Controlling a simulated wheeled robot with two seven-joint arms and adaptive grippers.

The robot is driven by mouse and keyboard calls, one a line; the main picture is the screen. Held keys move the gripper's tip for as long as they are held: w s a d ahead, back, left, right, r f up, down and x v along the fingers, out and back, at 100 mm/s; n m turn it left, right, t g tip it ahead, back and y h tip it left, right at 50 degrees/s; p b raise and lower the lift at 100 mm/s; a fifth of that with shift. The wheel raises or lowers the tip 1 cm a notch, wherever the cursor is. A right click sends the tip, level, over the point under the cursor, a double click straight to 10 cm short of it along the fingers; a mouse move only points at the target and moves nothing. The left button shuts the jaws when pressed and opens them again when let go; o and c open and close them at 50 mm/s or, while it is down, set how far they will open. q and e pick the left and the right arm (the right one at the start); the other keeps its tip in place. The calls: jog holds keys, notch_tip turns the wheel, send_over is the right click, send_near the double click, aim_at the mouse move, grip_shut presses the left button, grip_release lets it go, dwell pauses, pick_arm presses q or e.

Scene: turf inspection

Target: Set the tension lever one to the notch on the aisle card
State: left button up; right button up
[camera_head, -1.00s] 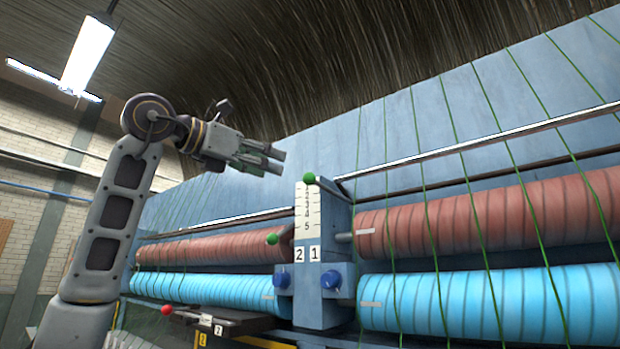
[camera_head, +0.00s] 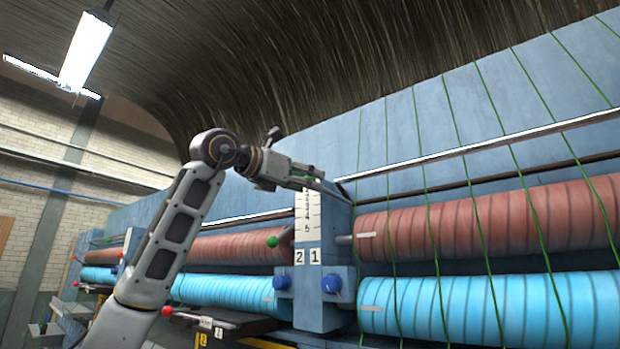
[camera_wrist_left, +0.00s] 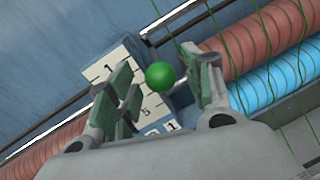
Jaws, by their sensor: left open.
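The tension unit is a blue-grey post with a white scale plate (camera_head: 308,215) marked with numbers and plates 2 and 1 below it. In the left wrist view the green lever knob (camera_wrist_left: 160,76) lies between the fingers of my open left gripper (camera_wrist_left: 158,90), in front of the scale (camera_wrist_left: 128,70). I cannot tell whether the fingers touch it. In the head view my left gripper (camera_head: 312,180) covers the top of the scale and hides this knob. A second green knob (camera_head: 272,241) sits lower, at the left side of the post. I see no aisle card I can read.
Two blue knobs (camera_head: 331,284) stick out low on the post. Red-brown rolls (camera_head: 480,225) and blue rolls (camera_head: 470,305) flank it, with green yarns crossing in front at right. A red knob (camera_head: 167,311) is at lower left by a dark shelf (camera_head: 235,320).

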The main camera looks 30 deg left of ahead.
pick_arm(q)
jog(key=shift+x, duration=0.85)
jog(key=shift+c, duration=0.3)
grip_shut()
